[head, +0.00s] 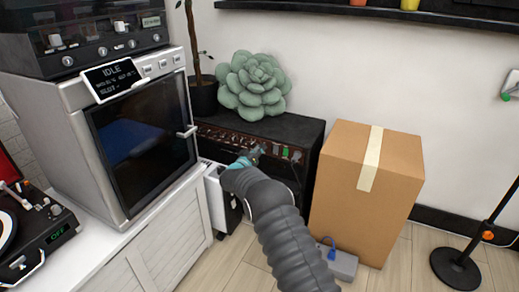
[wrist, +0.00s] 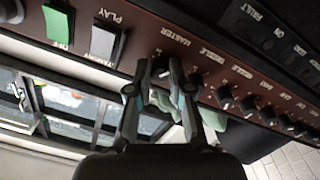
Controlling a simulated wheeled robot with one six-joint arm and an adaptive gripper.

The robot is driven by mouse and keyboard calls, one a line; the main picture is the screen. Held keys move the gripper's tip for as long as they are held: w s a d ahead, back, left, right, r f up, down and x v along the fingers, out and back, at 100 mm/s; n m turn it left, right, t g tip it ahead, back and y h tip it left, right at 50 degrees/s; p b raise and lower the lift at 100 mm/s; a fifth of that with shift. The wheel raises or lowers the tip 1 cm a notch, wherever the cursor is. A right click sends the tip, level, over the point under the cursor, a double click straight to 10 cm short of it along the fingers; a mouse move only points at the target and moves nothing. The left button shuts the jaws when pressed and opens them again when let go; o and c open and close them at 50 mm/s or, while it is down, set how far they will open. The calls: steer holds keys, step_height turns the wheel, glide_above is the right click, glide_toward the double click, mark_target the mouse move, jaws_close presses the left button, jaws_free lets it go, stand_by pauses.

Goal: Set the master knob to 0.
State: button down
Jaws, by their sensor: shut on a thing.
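The amplifier (head: 303,130) is a dark box with a brown control panel, standing against the wall beyond my arm. In the wrist view its panel (wrist: 140,32) runs diagonally, with the MASTER label near the middle. The master knob (wrist: 162,73) is just below that label, mostly covered by my fingers. My gripper (wrist: 161,66) has its two fingertips on either side of this knob and is shut on it. In the head view my gripper (head: 249,157) is at the panel's front. The knob's pointer and setting cannot be made out.
Several other knobs (wrist: 248,103) run along the panel to the right. A green switch (wrist: 57,24) is at upper left. A green succulent (head: 252,88) sits on the amplifier. A cardboard box (head: 340,175) stands close on its right, and a white cabinet (head: 165,250) on the left.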

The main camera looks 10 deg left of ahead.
steer(key=shift+n, duration=0.6)
steer(key=c, duration=1.3)
jaws_free()
steer(key=shift+d, duration=0.1)
steer(key=shift+c, duration=0.2)
steer(key=v, duration=1.2)
